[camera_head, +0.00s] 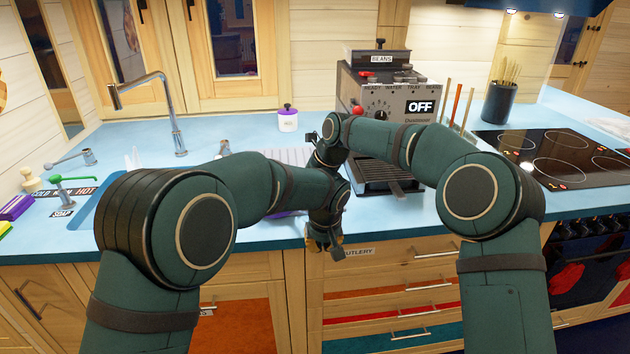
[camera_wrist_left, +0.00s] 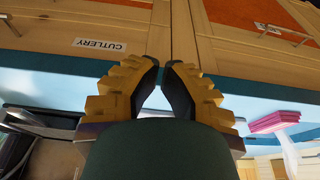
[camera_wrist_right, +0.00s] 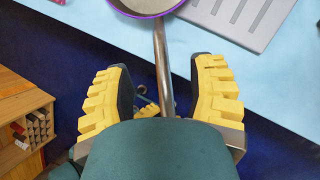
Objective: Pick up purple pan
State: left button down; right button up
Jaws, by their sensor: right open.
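The purple pan (camera_wrist_right: 150,5) shows at the top of the right wrist view, with a purple rim and a long metal handle (camera_wrist_right: 163,45). In the head view only a purple sliver (camera_head: 285,214) shows near the counter's front edge; my left arm hides the rest. My right gripper (camera_wrist_right: 163,68) is open, with the handle running between its fingers and a gap on each side. It is mostly hidden in the head view. My left gripper (camera_head: 325,241) is empty at the counter's front edge, by the cutlery drawer; its fingertips (camera_wrist_left: 162,64) are together in the left wrist view.
A grey grooved board (camera_wrist_right: 240,15) lies beside the pan. A coffee machine (camera_head: 388,100) stands behind my right forearm. A tap (camera_head: 160,105) and sink are at left, a white purple-lidded jar (camera_head: 288,119) behind, and a black hob (camera_head: 565,155) at right. My forearms cross closely.

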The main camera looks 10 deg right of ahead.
jog(key=x, duration=0.7)
grip_shut()
pick_arm(q)
jog(key=shift+r, duration=0.15)
jog(key=shift+r, duration=0.45)
pick_arm(e)
jog(key=shift+s, duration=0.1)
